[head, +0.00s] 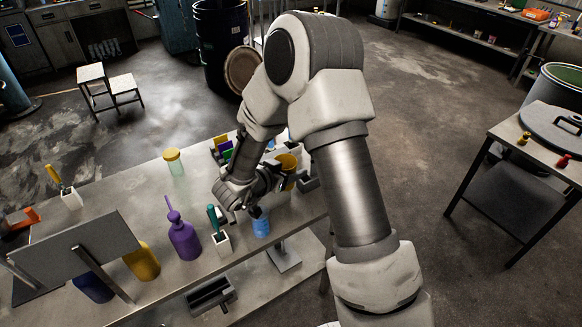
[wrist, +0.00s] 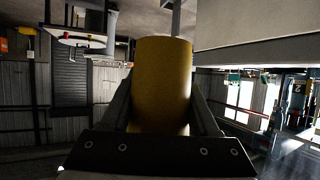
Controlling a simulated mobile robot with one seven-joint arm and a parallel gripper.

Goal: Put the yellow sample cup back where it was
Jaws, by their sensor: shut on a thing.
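The yellow sample cup (head: 288,163) is in my gripper (head: 275,178), over the right part of the bench in the head view. In the wrist view the yellow cup (wrist: 162,85) fills the middle, with a finger of my gripper (wrist: 162,105) on each side of it. The gripper is shut on it. Whether the cup touches anything below is hidden.
The metal bench (head: 130,205) holds a blue cup (head: 261,226), a white holder with a green-handled tool (head: 220,243), a purple bottle (head: 184,240), a yellow-lidded jar (head: 174,163) and a tilted panel (head: 75,253). Coloured items (head: 222,147) stand along the back edge.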

